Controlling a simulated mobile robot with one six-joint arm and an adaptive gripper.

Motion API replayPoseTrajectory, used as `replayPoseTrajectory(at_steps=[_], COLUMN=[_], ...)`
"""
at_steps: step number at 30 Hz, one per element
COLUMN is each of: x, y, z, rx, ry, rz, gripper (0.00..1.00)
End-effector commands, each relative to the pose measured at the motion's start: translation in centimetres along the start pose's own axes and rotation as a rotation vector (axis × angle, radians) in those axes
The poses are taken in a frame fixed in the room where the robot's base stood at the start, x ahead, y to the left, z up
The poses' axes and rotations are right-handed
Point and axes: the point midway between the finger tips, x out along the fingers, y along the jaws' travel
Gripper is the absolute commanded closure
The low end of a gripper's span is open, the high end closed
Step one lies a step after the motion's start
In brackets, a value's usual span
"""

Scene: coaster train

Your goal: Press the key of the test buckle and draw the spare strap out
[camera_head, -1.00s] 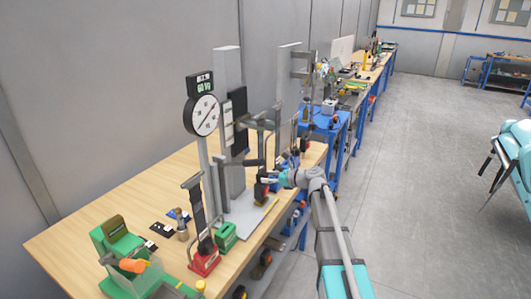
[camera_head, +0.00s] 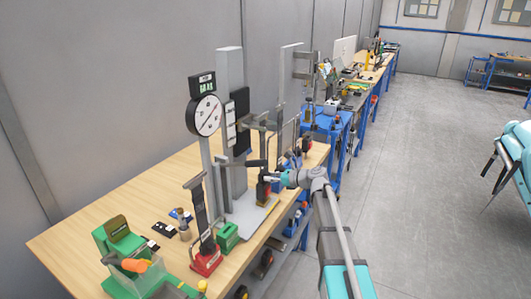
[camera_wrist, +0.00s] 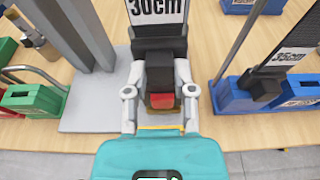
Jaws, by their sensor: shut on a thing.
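My gripper (camera_wrist: 160,72) has a finger on each side of a black block (camera_wrist: 160,62) with a red key-like face (camera_wrist: 162,101), and is shut on it. This looks like a buckle; I cannot tell for sure that it is the test buckle. A dark strap with a white "30cm" label (camera_wrist: 156,8) rises just behind the block. In the head view my gripper (camera_head: 272,180) is at the bench's right front edge, beside the small dark buckle (camera_head: 263,190). The fingers' contact faces are hidden. I cannot tell which strap is the spare one.
A grey plate (camera_wrist: 88,108) with a column is at left, and a green block (camera_wrist: 32,100) beyond it. Blue blocks (camera_wrist: 236,95) with a "35cm" strap stand close at right. A dial gauge (camera_head: 206,115) and a red-based buckle stand (camera_head: 206,262) are nearer on the bench.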

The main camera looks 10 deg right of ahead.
Motion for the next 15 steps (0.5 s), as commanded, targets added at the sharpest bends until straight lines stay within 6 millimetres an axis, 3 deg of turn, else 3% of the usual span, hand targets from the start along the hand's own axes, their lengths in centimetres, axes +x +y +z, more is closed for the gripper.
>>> replayPoseTrajectory(at_steps=[15], x=[-0.5], y=[0.0], z=[1.9], rx=[0.000], ry=[0.000], rz=[0.000], gripper=[1.00])
